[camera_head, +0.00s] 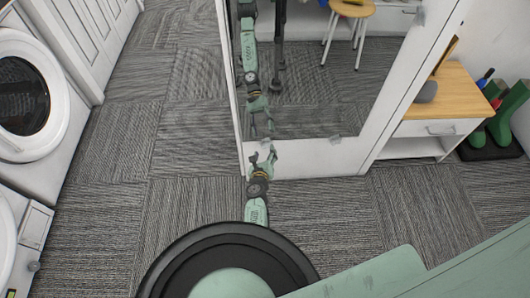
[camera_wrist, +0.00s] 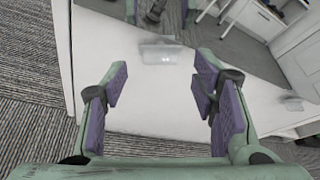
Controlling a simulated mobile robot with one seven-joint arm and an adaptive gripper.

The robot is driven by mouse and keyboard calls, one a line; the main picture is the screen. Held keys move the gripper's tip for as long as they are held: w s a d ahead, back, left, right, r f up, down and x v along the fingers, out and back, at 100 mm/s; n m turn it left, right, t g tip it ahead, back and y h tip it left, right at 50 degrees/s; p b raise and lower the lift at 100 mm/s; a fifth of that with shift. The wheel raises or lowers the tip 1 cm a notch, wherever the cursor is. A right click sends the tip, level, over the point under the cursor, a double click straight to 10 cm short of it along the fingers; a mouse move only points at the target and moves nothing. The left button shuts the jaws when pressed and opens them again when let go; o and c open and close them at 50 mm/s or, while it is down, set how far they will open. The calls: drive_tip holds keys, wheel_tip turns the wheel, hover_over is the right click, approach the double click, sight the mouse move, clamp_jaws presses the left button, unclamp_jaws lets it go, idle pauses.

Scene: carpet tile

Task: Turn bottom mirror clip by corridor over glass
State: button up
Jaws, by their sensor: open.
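A tall mirror (camera_head: 310,90) is set in a white panel (camera_head: 310,158); its lower part also shows in the wrist view (camera_wrist: 228,57). A small translucent clip (camera_wrist: 160,53) sits at the mirror's bottom edge, ahead of my gripper. I cannot tell clearly whether it overlaps the glass. A second bottom clip (camera_wrist: 291,103) is farther right, and it also shows in the head view (camera_head: 335,139). My gripper (camera_wrist: 162,84) is open and empty, its fingers apart on either side below the nearer clip. In the head view my gripper (camera_head: 264,155) is close to the panel and hides the nearer clip.
An upper clip (camera_head: 420,18) is on the mirror's right edge. A wooden-topped white cabinet (camera_head: 450,100) and green boots (camera_head: 503,122) stand at right. Front-loading washers (camera_head: 40,95) line the left. Carpet between washers and panel (camera_head: 150,150) is clear.

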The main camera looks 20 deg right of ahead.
sight(266, 146)
drive_tip(key=shift+b+x, duration=0.45)
drive_tip(key=shift+x, duration=0.95)
drive_tip(key=shift+c, duration=0.3)
drive_tip(key=c, duration=1.1)
